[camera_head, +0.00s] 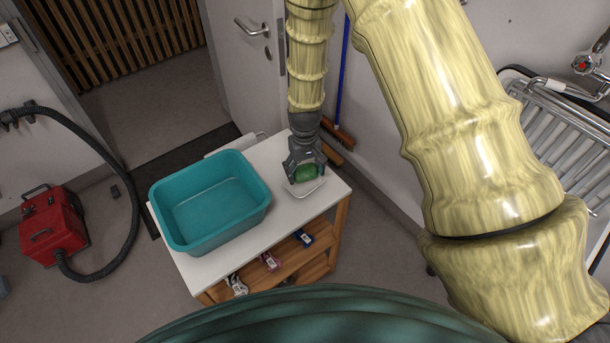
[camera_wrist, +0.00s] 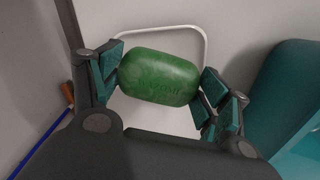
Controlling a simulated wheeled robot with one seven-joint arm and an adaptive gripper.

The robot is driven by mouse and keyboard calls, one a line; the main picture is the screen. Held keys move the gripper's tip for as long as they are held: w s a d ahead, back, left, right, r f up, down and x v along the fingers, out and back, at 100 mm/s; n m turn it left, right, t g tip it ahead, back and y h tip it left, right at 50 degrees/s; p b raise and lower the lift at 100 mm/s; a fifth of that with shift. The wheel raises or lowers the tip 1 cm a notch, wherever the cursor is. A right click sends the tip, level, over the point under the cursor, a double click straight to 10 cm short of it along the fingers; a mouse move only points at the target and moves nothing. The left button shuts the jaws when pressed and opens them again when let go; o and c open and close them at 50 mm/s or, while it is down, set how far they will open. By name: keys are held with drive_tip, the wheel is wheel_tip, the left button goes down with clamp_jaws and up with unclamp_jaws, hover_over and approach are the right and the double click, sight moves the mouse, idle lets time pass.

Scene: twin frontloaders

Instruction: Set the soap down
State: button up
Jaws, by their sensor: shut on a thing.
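The green soap (camera_head: 305,173) is a rounded bar between the fingers of my gripper (camera_head: 304,170) in the head view. In the wrist view the soap (camera_wrist: 160,77) lies across between the two fingertips of my gripper (camera_wrist: 160,80), which touch its ends. My gripper is shut on it. I cannot tell whether the soap touches the dish.
A teal basin (camera_head: 183,240) stands on the left of the white-topped table (camera_head: 275,225). It shows at the right in the wrist view (camera_wrist: 282,95). Small clips (camera_head: 270,262) lie on the shelf below. A red vacuum (camera_head: 52,228) is on the floor at left. A wall is behind the table.

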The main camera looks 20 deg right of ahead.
sight(305, 177)
drive_tip(key=shift+f+p, duration=0.65)
drive_tip(key=shift+f, duration=1)
drive_tip(key=shift+f, duration=0.1)
drive_tip(key=o, duration=1.1)
drive_tip(key=shift+c, duration=0.2)
drive_tip(key=shift+r, duration=0.2)
drive_tip(key=shift+r+b, duration=1.7)
drive_tip(key=shift+r, duration=4.25)
